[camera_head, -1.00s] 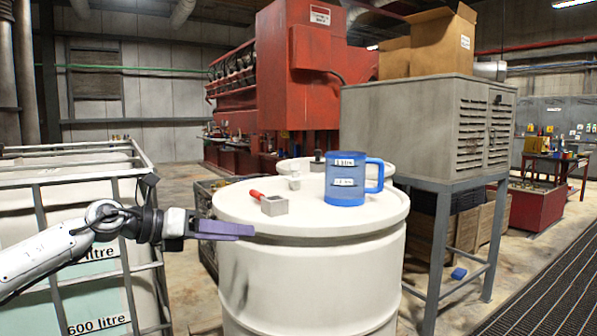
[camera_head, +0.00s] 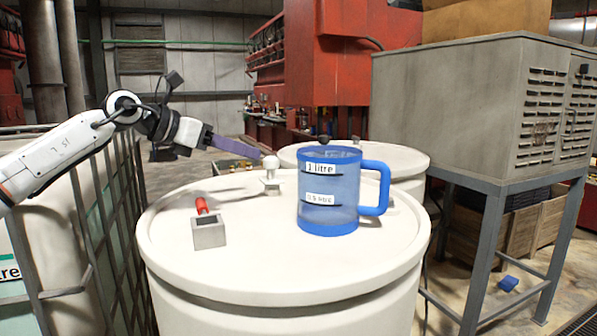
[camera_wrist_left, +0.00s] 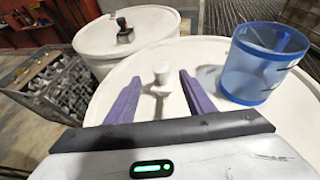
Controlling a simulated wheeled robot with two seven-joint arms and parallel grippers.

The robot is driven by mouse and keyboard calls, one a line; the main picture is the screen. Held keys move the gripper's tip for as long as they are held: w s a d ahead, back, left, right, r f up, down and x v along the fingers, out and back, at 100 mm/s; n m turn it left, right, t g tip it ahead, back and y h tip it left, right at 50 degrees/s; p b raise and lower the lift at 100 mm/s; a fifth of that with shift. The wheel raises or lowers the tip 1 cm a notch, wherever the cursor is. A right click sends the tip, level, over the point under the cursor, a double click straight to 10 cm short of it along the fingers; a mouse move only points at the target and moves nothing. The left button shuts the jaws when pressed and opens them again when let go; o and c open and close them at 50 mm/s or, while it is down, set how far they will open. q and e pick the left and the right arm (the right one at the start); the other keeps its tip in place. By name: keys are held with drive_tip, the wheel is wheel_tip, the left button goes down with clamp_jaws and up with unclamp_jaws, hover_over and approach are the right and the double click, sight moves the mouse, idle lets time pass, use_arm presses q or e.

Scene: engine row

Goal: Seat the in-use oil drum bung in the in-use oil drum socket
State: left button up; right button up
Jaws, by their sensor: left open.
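A white round knob on a small squarish base, which looks like the bung (camera_head: 270,163), stands upright on the near white drum's top (camera_head: 270,270). It also shows in the left wrist view (camera_wrist_left: 160,72). A grey square block with a dark opening on top, which looks like the socket (camera_head: 209,236), sits nearer the front left of the same top. My left gripper (camera_head: 258,152) has purple fingers and is open, its tips close to the knob. In the left wrist view the knob appears between the fingertips; whether they straddle it is unclear. My right gripper is not in view.
A blue jug (camera_head: 328,221) stands right of the knob. A second white drum (camera_head: 398,160) behind carries a dark knob (camera_wrist_left: 124,32). A grey cabinet (camera_head: 450,110) is at right. The drum top's front is clear.

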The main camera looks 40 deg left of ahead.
sight(265, 158)
use_arm(q)
drive_tip(key=p+x, duration=0.4)
drive_tip(key=p, duration=0.3)
drive_tip(key=shift+w+d+p, duration=0.1)
drive_tip(key=shift+w+p, duration=0.2)
drive_tip(key=shift+w+d+f+p, duration=0.1)
drive_tip(key=shift+w+p, duration=0.15)
drive_tip(key=shift+p, duration=0.1)
drive_tip(key=p+x, duration=0.2)
drive_tip(key=x, duration=0.1)
drive_tip(key=shift+f, duration=0.3)
drive_tip(key=shift+w+d+f, duration=0.1)
drive_tip(key=shift+w+f, duration=0.3)
drive_tip(key=shift+w, duration=0.15)
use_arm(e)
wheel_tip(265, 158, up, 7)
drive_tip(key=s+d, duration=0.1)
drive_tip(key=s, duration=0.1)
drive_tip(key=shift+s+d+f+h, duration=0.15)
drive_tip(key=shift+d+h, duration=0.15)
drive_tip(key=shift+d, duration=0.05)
use_arm(q)
drive_tip(key=shift+c, duration=0.5)
drive_tip(key=c, duration=1.1)
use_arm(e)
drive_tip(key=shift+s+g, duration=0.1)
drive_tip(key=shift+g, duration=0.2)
